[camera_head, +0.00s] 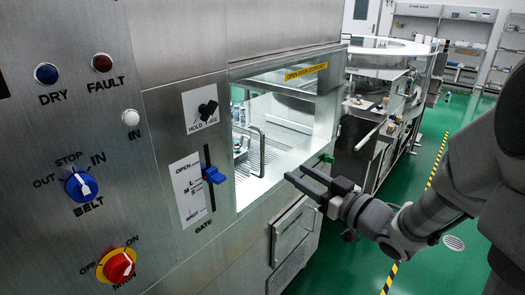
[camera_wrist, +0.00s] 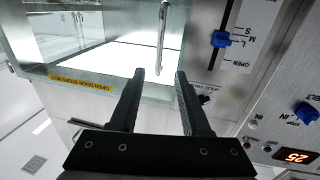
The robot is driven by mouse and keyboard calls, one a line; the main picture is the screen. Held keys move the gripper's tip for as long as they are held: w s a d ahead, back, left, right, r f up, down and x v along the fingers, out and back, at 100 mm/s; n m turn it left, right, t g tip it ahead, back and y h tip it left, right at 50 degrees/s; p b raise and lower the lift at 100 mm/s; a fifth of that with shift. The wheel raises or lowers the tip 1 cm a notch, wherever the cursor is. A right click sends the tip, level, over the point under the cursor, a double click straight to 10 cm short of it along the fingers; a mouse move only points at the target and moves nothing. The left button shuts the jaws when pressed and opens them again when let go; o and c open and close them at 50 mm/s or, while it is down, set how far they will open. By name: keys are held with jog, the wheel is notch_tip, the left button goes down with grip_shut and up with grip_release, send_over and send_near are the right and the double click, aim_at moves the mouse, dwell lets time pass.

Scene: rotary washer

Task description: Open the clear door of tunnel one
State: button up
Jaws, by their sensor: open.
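The clear door (camera_head: 278,165) is a see-through panel over the bright tunnel opening in the steel machine; it looks closed. A yellow label about the open door stopping the belt (camera_head: 306,72) sits above it. Its upright metal bar handle (camera_head: 261,152) is near the door's left side. In the wrist view the door (camera_wrist: 95,52) fills the upper left, and the handle (camera_wrist: 162,35) shows beyond my fingertips, roughly in line with the gap between them. My gripper (camera_head: 296,173) is open and empty, in front of the machine and right of the handle. Its spread fingers also show in the wrist view (camera_wrist: 160,74).
Left of the door, the panel carries a blue gate lever (camera_head: 213,175), a hold/free knob (camera_head: 207,110), a blue belt knob (camera_head: 81,186) and a red main switch (camera_head: 119,266). Another round machine (camera_head: 390,60) stands behind right. Green floor (camera_head: 340,265) is clear near my arm.

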send_over(262, 172)
jog(key=shift+w, duration=0.35)
grip_shut()
dwell(1.4)
